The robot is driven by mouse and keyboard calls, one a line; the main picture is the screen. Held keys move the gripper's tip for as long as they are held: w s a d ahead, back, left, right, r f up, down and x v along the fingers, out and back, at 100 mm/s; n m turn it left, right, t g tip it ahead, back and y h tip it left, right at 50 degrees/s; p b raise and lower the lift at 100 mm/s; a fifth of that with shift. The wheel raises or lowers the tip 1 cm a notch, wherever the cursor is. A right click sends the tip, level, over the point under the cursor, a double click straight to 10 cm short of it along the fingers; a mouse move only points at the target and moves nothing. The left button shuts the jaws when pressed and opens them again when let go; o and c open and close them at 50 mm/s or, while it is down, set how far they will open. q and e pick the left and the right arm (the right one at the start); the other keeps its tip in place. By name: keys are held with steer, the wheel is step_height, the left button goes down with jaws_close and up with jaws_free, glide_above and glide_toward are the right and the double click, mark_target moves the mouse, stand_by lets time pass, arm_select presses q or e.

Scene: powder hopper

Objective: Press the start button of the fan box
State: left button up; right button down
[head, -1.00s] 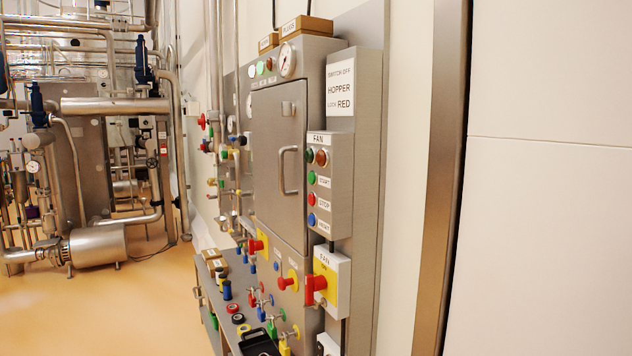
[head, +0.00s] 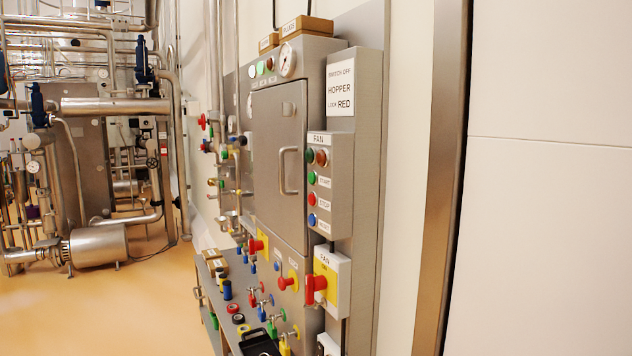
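The fan box (head: 342,185) is a grey box labelled FAN, on the right side of the grey cabinet in the head view. Its green start button (head: 312,178) sits beside a START label. Below it are a red stop button (head: 312,199) and a blue reset button (head: 312,219). A green lamp (head: 311,155) and a red-brown lamp (head: 321,157) sit above. Neither of my grippers shows in the head view.
A cabinet door (head: 280,165) with a bar handle is left of the fan box. A red-and-yellow FAN switch (head: 318,284) is below it. A shelf with tags, padlocks and a black tray (head: 259,343) stands lower left. Orange floor (head: 120,310) is open at left.

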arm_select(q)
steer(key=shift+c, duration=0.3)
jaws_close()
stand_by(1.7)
